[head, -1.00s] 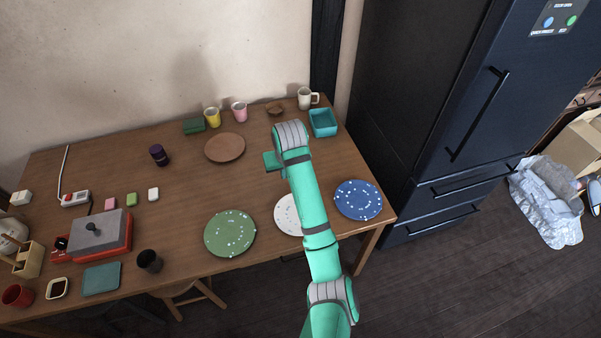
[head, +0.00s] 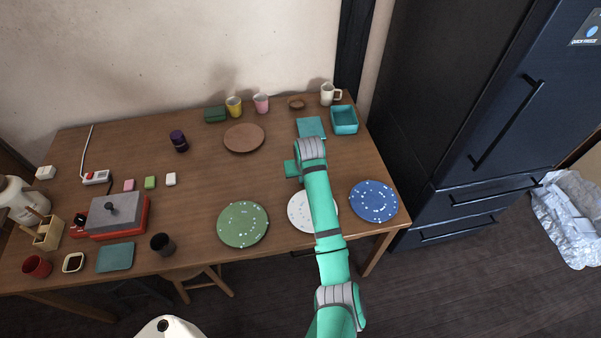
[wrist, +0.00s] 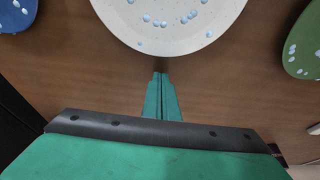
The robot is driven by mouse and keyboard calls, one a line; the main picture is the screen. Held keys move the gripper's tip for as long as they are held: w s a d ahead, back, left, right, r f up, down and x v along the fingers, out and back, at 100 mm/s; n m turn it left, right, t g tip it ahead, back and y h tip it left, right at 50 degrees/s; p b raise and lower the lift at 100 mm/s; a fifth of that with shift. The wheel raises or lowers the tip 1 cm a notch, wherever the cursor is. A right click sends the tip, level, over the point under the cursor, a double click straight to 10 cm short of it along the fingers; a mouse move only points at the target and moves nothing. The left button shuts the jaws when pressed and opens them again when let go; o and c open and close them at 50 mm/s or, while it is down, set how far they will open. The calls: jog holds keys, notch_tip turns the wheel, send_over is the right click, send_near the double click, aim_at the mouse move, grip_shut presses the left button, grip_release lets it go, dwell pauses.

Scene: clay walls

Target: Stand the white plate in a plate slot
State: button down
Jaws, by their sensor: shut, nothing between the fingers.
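The white plate (head: 299,212) with pale blue spots lies flat near the table's front edge, between a green plate and a blue plate. My arm covers its right part in the head view. In the wrist view the white plate (wrist: 170,22) fills the top middle. My gripper (wrist: 160,76) is shut and empty, with its fingertips just short of the plate's near rim; I cannot tell its height above the table. In the head view the fingers are hidden by my wrist. I cannot make out a plate slot in either view.
The green plate (head: 242,224) and blue plate (head: 373,201) lie either side. Behind are a brown plate (head: 244,138), a teal flat piece (head: 311,127), a teal bin (head: 344,120) and several cups. A grill (head: 112,216) stands left. A dark fridge (head: 470,110) stands right.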

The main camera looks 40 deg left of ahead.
jog(key=shift+s+d, duration=0.55)
jog(key=shift+d, duration=0.2)
jog(key=shift+s+d, duration=0.3)
jog(key=shift+s, duration=0.1)
